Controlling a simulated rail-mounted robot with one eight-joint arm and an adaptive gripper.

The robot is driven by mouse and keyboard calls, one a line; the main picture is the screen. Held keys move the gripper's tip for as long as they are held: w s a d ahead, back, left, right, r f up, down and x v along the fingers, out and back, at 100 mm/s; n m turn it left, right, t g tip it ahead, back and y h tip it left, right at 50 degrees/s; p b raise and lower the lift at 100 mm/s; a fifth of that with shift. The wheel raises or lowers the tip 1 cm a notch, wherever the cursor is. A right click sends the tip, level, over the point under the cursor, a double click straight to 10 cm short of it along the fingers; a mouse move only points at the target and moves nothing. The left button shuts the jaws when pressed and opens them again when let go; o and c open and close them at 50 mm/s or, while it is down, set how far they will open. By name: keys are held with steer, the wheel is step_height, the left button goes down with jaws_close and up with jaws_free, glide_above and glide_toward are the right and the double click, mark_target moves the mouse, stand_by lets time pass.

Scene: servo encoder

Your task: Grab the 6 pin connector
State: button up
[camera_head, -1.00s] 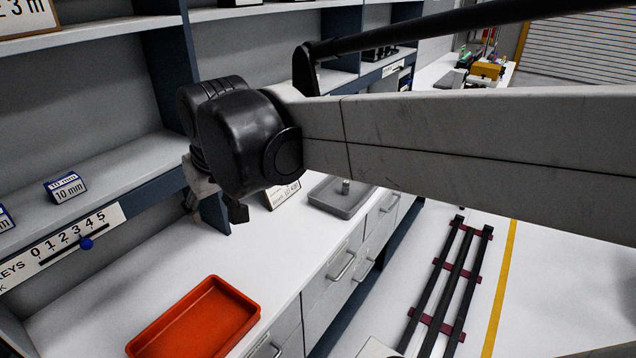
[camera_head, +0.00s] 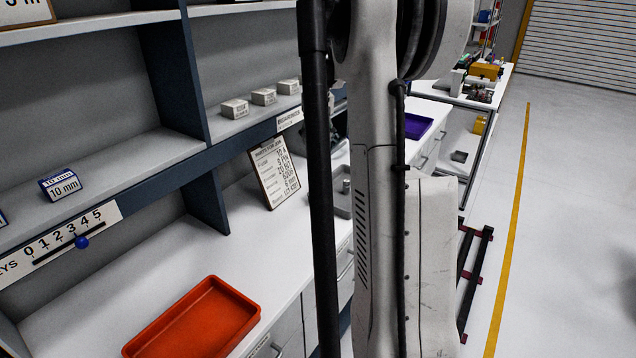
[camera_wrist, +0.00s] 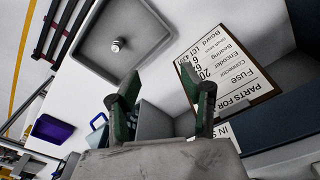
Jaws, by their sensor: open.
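No 6 pin connector can be made out in either view. My gripper (camera_wrist: 158,88) shows in the wrist view with its two green-and-dark fingers apart and nothing between them. Behind the fingers is a grey bin (camera_wrist: 153,122), partly hidden; I cannot see what it holds. A parts list board (camera_wrist: 232,62) stands to the right in the wrist view and leans on the bench in the head view (camera_head: 275,172). It lists a fuse, a connector and an encoder. In the head view my arm hides the gripper.
A grey tray (camera_wrist: 88,30) holds a small metal cylinder (camera_wrist: 117,45). A purple tray (camera_wrist: 52,130) lies farther along the bench. An orange tray (camera_head: 195,318) sits at the near end. Several small white boxes (camera_head: 263,97) stand on the shelf. The floor at right is clear.

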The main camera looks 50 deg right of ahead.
steer(key=s+d+f+m, duration=0.1)
steer(key=s+d+f, duration=0.15)
steer(key=d, duration=0.35)
steer(key=s+d+f, duration=0.1)
steer(key=d+f, duration=0.3)
steer(key=d, duration=0.1)
steer(key=shift+g+y, duration=0.4)
steer(key=f, duration=0.8)
steer(key=shift+d, duration=0.2)
steer(key=shift+s+a+f+p, duration=0.1)
steer(key=shift+f+p, duration=0.1)
steer(key=shift+f, duration=1.2)
steer(key=shift+s+a+f+p, duration=0.1)
steer(key=shift+f+p, duration=0.1)
steer(key=shift+f, duration=1.2)
jaws_close()
